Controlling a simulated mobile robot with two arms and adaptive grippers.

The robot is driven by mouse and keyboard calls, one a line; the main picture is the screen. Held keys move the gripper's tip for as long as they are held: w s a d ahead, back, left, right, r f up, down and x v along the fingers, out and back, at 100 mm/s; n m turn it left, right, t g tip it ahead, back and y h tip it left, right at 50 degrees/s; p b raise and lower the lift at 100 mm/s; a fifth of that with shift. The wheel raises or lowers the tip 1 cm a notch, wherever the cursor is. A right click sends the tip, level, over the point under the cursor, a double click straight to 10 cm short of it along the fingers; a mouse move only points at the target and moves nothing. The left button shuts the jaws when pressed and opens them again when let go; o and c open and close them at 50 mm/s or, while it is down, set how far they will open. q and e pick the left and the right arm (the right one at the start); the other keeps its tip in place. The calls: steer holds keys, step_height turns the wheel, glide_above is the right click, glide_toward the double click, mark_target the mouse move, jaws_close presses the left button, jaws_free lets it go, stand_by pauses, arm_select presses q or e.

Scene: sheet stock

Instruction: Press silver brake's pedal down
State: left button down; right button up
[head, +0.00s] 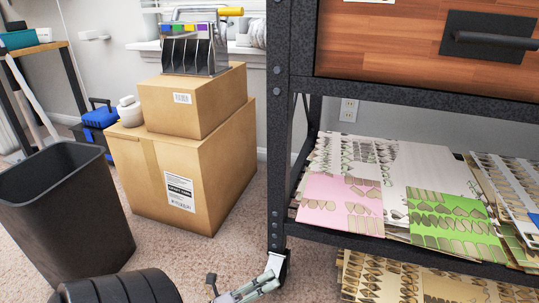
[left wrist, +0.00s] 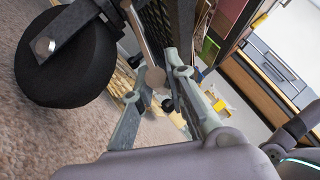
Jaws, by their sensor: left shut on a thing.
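The black caster wheel (left wrist: 65,55) of the dark metal rack shows large in the left wrist view, with a grey bracket and bolt at its hub. A slim silver bar (left wrist: 143,42) comes down beside the wheel and looks like the brake's pedal. My left gripper (left wrist: 157,78) is shut on the lower end of this bar, between its grey-green fingers. In the head view my left gripper (head: 272,266) is at the foot of the rack's front post, where the wheel and pedal cannot be made out. My right gripper is not in view.
The dark rack (head: 278,130) stands on carpet, its shelf holding patterned sheets (head: 345,190). Stacked cardboard boxes (head: 140,190) and a black bin (head: 65,215) stand to the left. Some carpet between boxes and rack is free.

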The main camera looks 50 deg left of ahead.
arm_select(q)
steer(key=c, duration=1.6)
jaws_free()
steer(key=shift+f, duration=0.1)
steer(key=shift+o, duration=0.2)
steer(key=s+a+f, duration=0.1)
steer(key=s+a, duration=0.3)
steer(key=s, duration=1)
steer(key=shift+a, duration=0.2)
